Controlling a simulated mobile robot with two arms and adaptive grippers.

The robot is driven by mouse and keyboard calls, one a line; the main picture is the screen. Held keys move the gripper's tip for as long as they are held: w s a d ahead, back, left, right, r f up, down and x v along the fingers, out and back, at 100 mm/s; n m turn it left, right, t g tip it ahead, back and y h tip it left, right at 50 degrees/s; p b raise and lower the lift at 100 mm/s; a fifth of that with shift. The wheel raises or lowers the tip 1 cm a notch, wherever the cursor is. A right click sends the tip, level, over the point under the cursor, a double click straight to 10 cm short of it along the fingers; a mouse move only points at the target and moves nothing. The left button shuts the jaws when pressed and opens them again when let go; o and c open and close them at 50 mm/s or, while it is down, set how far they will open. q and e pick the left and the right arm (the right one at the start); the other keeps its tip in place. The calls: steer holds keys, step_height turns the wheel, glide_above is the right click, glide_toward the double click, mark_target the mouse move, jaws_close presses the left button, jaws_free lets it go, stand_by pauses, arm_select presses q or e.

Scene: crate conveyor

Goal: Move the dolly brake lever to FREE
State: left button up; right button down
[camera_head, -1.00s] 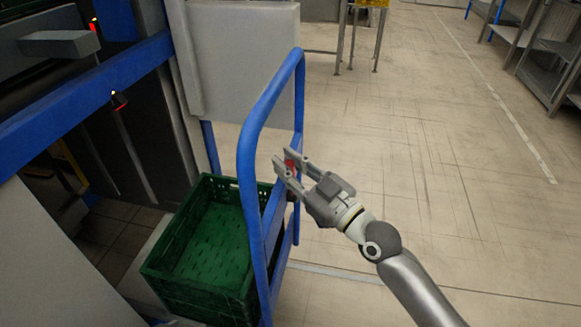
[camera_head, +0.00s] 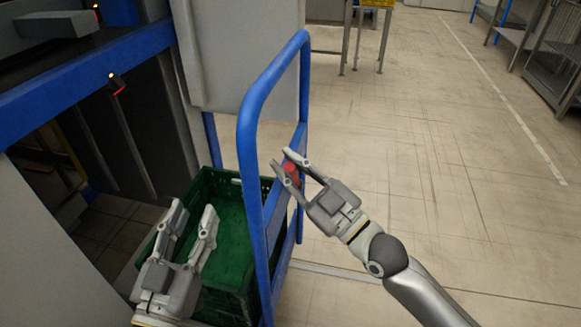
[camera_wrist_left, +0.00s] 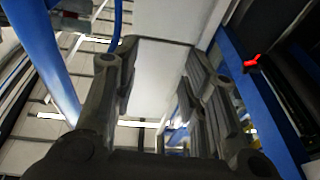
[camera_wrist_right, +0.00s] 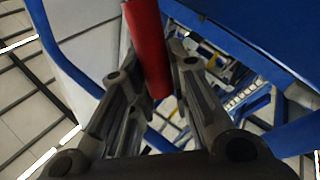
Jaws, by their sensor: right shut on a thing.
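The dolly has a blue tubular handle frame (camera_head: 247,140). The red brake lever (camera_head: 290,171) is on the crossbar side of this frame in the head view. My right gripper (camera_head: 284,166) is shut on the red lever, which also shows as a red bar (camera_wrist_right: 148,48) between the fingers in the right wrist view. My left gripper (camera_head: 192,212) is open and empty, above the green crate (camera_head: 246,298) on the dolly. The lever's markings cannot be read.
A grey machine with a blue rail (camera_head: 90,82) stands on the left, with a grey panel (camera_head: 237,58) behind the dolly. A small table (camera_head: 357,36) stands at the back. The floor (camera_head: 440,150) to the right is clear.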

arm_select(q)
steer(key=shift+s+d+r+t+h+b, duration=0.1)
steer(key=shift+s+r+t+h+b, duration=0.2)
steer(key=shift+r+t, duration=0.55)
steer(key=shift+s+r+t+h+b, duration=0.15)
steer(key=shift+s+r+t, duration=0.3)
steer(key=shift+r, duration=0.8)
arm_select(e)
steer(key=shift+s+a+f+n+y, duration=0.2)
steer(key=shift+s+n+y, duration=0.1)
steer(key=shift+n, duration=0.1)
steer(key=c, duration=1.3)
jaws_free()
steer(key=shift+d, duration=0.1)
steer(key=v, duration=1.2)
steer(key=shift+s, duration=0.1)
steer(key=shift+c, duration=0.3)
